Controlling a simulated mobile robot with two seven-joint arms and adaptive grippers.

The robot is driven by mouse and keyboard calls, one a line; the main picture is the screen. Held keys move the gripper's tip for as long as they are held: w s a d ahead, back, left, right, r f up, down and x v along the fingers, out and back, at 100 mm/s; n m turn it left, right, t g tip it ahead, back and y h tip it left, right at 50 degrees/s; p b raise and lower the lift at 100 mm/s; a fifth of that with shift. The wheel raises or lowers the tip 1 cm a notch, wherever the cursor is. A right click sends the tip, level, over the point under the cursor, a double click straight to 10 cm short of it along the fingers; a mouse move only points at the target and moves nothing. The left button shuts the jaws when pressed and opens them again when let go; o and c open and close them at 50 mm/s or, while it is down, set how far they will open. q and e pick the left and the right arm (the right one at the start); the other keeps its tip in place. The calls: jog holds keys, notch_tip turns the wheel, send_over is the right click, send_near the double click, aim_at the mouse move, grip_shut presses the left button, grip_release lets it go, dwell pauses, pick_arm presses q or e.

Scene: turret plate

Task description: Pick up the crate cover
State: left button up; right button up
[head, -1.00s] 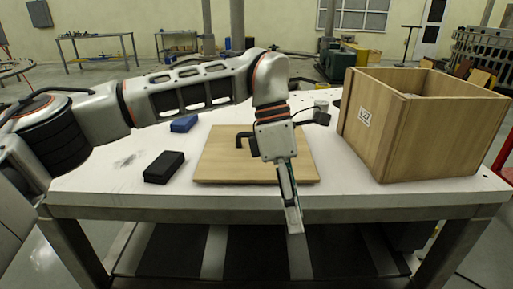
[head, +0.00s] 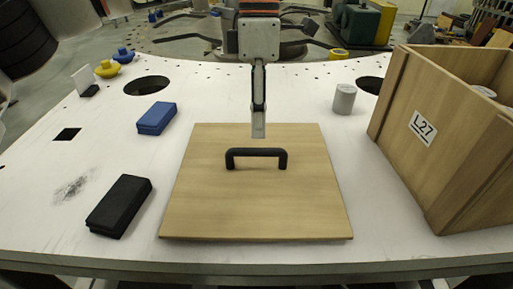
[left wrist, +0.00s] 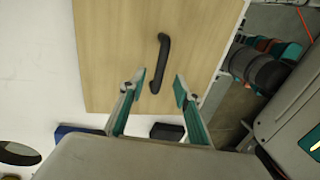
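The crate cover (head: 250,208) is a square light wood board lying flat on the white table. A black bar handle (head: 257,153) stands up at its middle. My left gripper (head: 259,132) points down over the cover, just behind the handle in the head view. In the left wrist view, the left gripper (left wrist: 160,80) is open and empty, with its fingers apart. The near end of the handle (left wrist: 161,50) shows between the fingertips, and the cover (left wrist: 110,50) shows beyond. How high the fingertips are above the handle is hard to tell. My right gripper is not in view.
A wooden crate marked L27 (head: 440,150) stands to the right of the cover. A grey cylinder (head: 344,99) stands behind, between them. A black block (head: 119,205) and a blue block (head: 156,118) lie to the left. The white table (head: 60,235) is bare at the front left.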

aim_at(257, 152)
pick_arm(q)
jog(key=f, duration=0.1)
jog(key=s+f, duration=0.1)
jog(key=f, duration=0.3)
jog(key=f+b, duration=0.1)
jog(key=shift+s+a+f, duration=0.1)
jog(key=shift+s+f, duration=0.1)
jog(key=shift+s, duration=0.05)
jog(key=shift+f, duration=0.4)
jog(key=shift+s+f, duration=0.1)
jog(key=shift+f, duration=0.1)
jog(key=c, duration=0.7)
grip_shut()
jog(key=shift+r, duration=0.1)
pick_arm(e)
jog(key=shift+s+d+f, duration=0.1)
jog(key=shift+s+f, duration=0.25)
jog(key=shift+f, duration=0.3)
